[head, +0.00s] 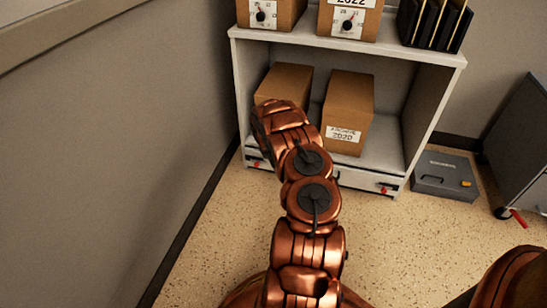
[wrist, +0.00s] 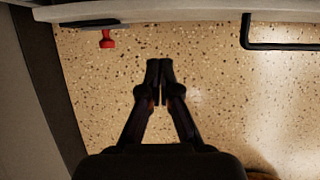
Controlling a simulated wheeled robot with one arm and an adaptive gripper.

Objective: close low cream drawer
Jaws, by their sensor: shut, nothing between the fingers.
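A low cream drawer front (head: 358,179) runs along the bottom of the pale shelf unit (head: 236,85) in the head view, partly hidden behind my arm. I cannot tell how far it stands out. In the wrist view a pale front edge (wrist: 190,15) crosses the top, with a black bar handle (wrist: 285,46) at right and a red key-like piece (wrist: 107,40) at left. My gripper (wrist: 160,65) is shut and empty over the speckled floor, its tips just short of that edge in the picture. In the head view my arm hides the gripper.
Cardboard boxes (head: 349,108) stand on the lower shelf, with more boxes and black binders (head: 434,22) on top. A grey case (head: 445,176) lies on the floor at right, near a dark grey cabinet (head: 525,135). A wall (head: 100,150) borders the left; floor in front is clear.

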